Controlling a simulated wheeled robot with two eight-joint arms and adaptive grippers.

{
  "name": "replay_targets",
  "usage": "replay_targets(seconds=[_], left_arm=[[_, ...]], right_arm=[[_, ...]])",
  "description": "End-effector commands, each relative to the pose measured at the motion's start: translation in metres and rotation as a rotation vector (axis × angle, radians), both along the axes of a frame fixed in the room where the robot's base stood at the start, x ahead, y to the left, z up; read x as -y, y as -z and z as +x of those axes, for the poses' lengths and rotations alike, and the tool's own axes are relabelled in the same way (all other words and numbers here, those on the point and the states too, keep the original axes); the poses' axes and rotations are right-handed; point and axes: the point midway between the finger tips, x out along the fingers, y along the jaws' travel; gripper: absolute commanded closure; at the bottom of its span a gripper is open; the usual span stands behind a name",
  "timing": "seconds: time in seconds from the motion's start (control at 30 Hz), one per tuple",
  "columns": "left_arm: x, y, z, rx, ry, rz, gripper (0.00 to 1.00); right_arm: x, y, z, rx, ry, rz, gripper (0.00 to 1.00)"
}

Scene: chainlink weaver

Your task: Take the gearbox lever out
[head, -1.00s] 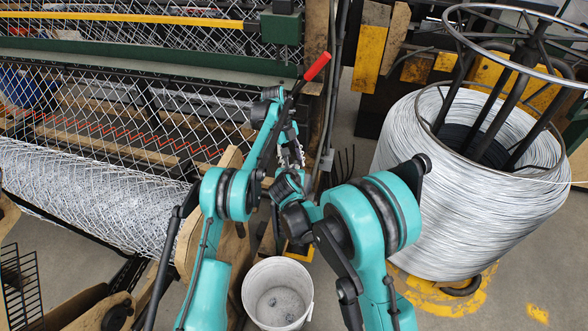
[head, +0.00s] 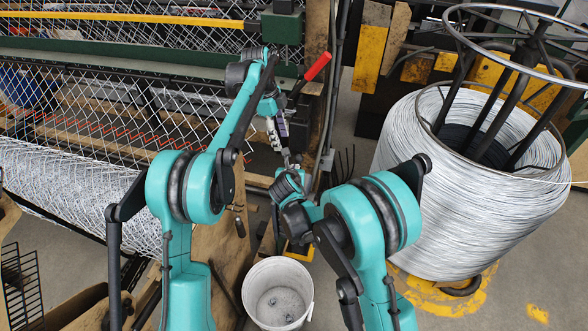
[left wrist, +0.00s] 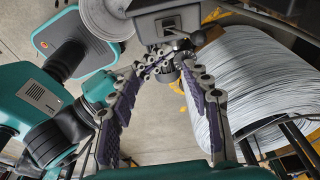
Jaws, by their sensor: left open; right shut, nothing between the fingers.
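The lever with the red grip (head: 317,66), which looks like the gearbox lever, stands tilted at the machine's right end in the head view. Its lower end is hard to make out behind my left arm. My left gripper (head: 282,142) is below and left of the red grip, apart from it, pointing downward. Its two fingers (left wrist: 168,72) are spread in the left wrist view, and I see no lever clearly held between them. My right gripper (head: 289,166) is just below the left one, shut and empty, mostly hidden by its wrist.
A large wire coil (head: 420,200) with a metal frame stands at the right. A grey bucket (head: 250,290) is on the floor at the bottom middle. The mesh roll (head: 70,195) and weaving machine fill the left. My two arms are close together.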

Motion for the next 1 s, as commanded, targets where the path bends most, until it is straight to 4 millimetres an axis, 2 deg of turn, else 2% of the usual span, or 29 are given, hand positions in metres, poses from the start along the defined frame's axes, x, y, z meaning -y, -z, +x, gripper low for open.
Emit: replay_targets(seconds=[0.03, 0.2, 0.5, 0.77, 1.0], left_arm=[[-0.004, -0.012, -0.011, 0.012, -0.062, 0.009, 0.52], [-0.016, -0.042, -0.046, 0.054, -0.304, 0.029, 0.52], [-0.039, -0.071, -0.123, 0.135, -0.725, 0.017, 0.52], [-0.055, -0.069, -0.198, 0.204, -1.076, -0.049, 0.52], [-0.069, -0.044, -0.266, 0.260, -1.384, -0.155, 0.52]], right_arm=[[0.000, 0.000, 0.000, 0.000, 0.000, 0.000, 1.00], [0.000, 0.000, 0.000, 0.000, 0.000, 0.000, 1.00], [0.000, 0.000, 0.000, 0.000, 0.000, 0.000, 1.00], [0.000, 0.000, 0.000, 0.000, 0.000, 0.000, 1.00], [0.000, 0.000, 0.000, 0.000, 0.000, 0.000, 1.00]])
